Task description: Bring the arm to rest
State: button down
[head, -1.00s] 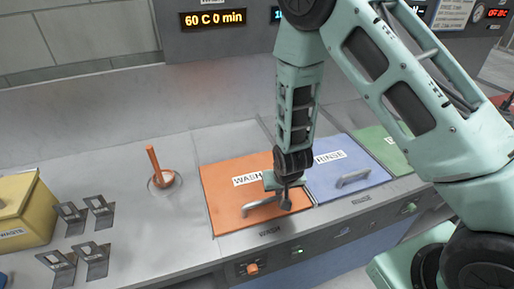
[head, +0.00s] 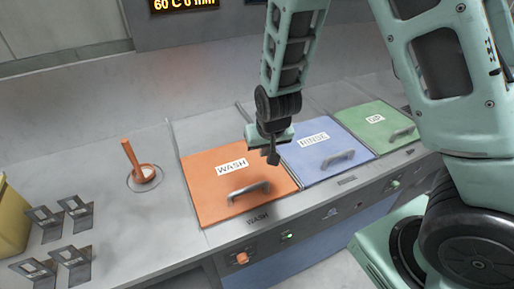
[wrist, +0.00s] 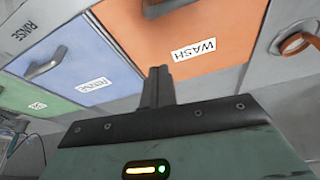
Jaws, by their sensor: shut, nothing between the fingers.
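My gripper (head: 272,155) hangs fingers-down above the seam between the orange WASH lid and the blue RINSE lid in the head view. It is shut and empty. In the wrist view its shut fingers (wrist: 158,88) show in front of the orange lid. The WASH lid (head: 215,195) lies closed, with a grey bar handle (head: 249,190) on it. The RINSE lid (head: 310,165) is closed too, with its own handle (head: 338,158). My arm reaches in from the upper right.
A green lid (head: 385,120) lies right of the blue one. An orange stick (head: 132,158) stands in a round opening at the left. Several metal brackets (head: 75,215) and a yellow bin (head: 10,220) are further left. Buttons (head: 242,259) line the front panel. A display (head: 185,4) hangs above.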

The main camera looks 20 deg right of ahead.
jog(key=s+a+r+n+g+y+b, duration=0.3)
jog(key=s+a+r+n, duration=0.25)
jog(key=s+a, duration=0.65)
jog(key=s+d+r+n+g+h+b, duration=0.1)
jog(key=s+r+n, duration=0.3)
jog(key=s, duration=0.8)
jog(key=shift+r+h, duration=0.25)
jog(key=shift+h, duration=0.15)
jog(key=shift+f, duration=0.1)
dwell(0.4)
